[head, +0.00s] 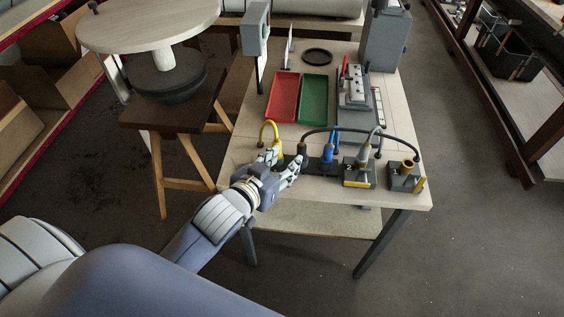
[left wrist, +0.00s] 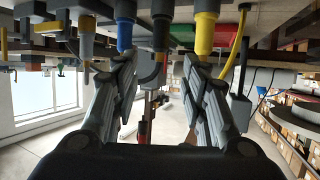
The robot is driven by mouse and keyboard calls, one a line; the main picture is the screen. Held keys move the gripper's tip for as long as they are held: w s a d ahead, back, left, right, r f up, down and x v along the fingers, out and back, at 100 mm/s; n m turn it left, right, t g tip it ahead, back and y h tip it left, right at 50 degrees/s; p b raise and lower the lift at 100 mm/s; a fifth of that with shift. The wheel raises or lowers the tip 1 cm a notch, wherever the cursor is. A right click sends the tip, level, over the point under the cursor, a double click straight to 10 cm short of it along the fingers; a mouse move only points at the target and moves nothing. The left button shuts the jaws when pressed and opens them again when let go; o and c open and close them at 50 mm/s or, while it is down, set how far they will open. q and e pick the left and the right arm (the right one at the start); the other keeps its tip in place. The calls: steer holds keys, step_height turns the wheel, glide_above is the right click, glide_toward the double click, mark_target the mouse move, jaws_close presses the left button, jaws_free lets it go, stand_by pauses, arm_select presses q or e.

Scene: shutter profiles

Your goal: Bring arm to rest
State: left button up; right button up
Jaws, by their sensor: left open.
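My left arm (head: 190,245) reaches in from the lower left to the front edge of the work table. My left gripper (head: 288,160) is at its end, by the front left of the table, near a tool with a yellow cable (head: 267,130). Its two fingers are apart with nothing seen gripped between them; they also show spread in the left wrist view (left wrist: 158,68). That view is upside down, with yellow (left wrist: 206,32), dark and blue (left wrist: 124,30) tool handles beyond the fingers. How far the fingertips are from the handles is hard to tell. My right gripper is out of view.
Behind the tools lie a red tray (head: 283,97) and a green tray (head: 313,98). A blue-handled tool (head: 327,152) and two holders (head: 357,175) (head: 405,177) stand right of my gripper. A round-topped stand (head: 147,25) is at the left. Floor is clear at lower right.

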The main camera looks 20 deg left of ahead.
arm_select(q)
steer(key=shift+f, duration=0.1)
stand_by(0.3)
steer(key=s+a+f+g, duration=0.1)
steer(key=s+f+g, duration=0.25)
steer(key=s, duration=0.35)
steer(key=s+f+g+y, duration=0.1)
steer(key=s+f+g, duration=0.2)
steer(key=s+f, duration=0.3)
steer(key=s+a+f+g, duration=0.1)
steer(key=s+f+g, duration=0.2)
steer(key=s, duration=0.5)
step_height(320, 180, down, 26)
steer(key=s+m+g, duration=0.1)
steer(key=s+g, duration=0.1)
steer(key=s+a+f, duration=0.3)
steer(key=s+f, duration=1.3)
steer(key=shift+s+f+g+y, duration=0.15)
steer(key=shift+s+g+y, duration=0.2)
steer(key=shift+g, duration=0.1)
